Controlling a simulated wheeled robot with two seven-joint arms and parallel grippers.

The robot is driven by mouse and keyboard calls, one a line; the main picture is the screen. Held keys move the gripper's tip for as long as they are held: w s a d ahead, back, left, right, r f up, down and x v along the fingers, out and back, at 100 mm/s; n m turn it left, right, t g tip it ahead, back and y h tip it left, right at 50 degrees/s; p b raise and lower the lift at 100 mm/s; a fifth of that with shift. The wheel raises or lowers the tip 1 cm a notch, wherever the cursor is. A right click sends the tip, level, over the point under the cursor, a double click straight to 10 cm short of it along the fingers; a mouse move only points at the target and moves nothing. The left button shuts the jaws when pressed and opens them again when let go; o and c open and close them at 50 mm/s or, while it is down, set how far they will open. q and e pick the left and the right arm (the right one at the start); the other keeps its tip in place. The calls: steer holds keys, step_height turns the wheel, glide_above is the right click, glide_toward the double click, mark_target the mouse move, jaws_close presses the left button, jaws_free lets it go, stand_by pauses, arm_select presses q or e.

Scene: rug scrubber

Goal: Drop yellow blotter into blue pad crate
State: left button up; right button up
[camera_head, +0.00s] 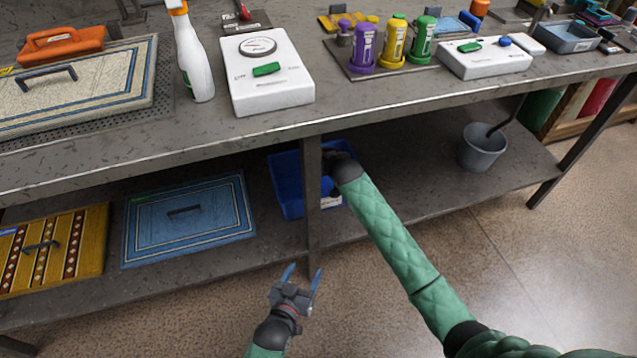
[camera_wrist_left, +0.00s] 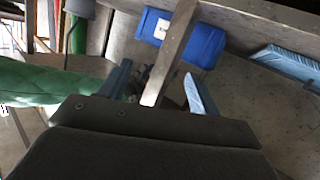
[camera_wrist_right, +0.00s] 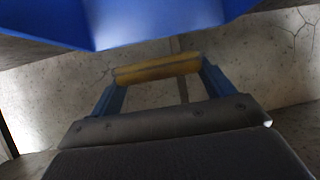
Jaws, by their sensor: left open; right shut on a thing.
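The blue pad crate (camera_head: 288,185) sits on the lower shelf, partly hidden by the table leg and my right arm. It also shows in the left wrist view (camera_wrist_left: 206,44) and along the top of the right wrist view (camera_wrist_right: 150,22). My right gripper (camera_wrist_right: 157,72) is shut on the yellow blotter (camera_wrist_right: 157,70), which lies across between its fingertips, close to the crate's wall. I cannot tell whether the blotter is touching the crate. In the head view the blotter is hidden. My left gripper (camera_head: 301,272) is open and empty, in front of the shelf.
A table leg (camera_head: 312,205) stands right in front of the crate. A blue mat (camera_head: 150,225) and a yellow patterned mat (camera_head: 90,240) lie left on the lower shelf. A grey bucket (camera_head: 482,148) stands at its right. The tabletop (camera_head: 350,100) overhangs the crate.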

steer(key=shift+f+b, duration=0.4)
steer(key=shift+b, duration=0.05)
arm_select(q)
step_height(320, 180, up, 11)
steer(key=w+t, duration=0.2)
steer(key=t, duration=0.2)
steer(key=shift+w+h, duration=0.4)
steer(key=shift+r, duration=0.1)
arm_select(e)
steer(key=o, duration=0.9)
arm_select(q)
steer(key=s+f+g, duration=0.2)
steer(key=f, duration=0.5)
steer(key=s+f+g+y+p, duration=0.1)
steer(key=s+f+g, duration=0.1)
steer(key=f, duration=0.4)
steer(key=shift+f+g, duration=0.35)
steer(key=shift+g, duration=0.05)
arm_select(e)
steer(key=v, duration=0.7)
steer(key=shift+s, duration=0.35)
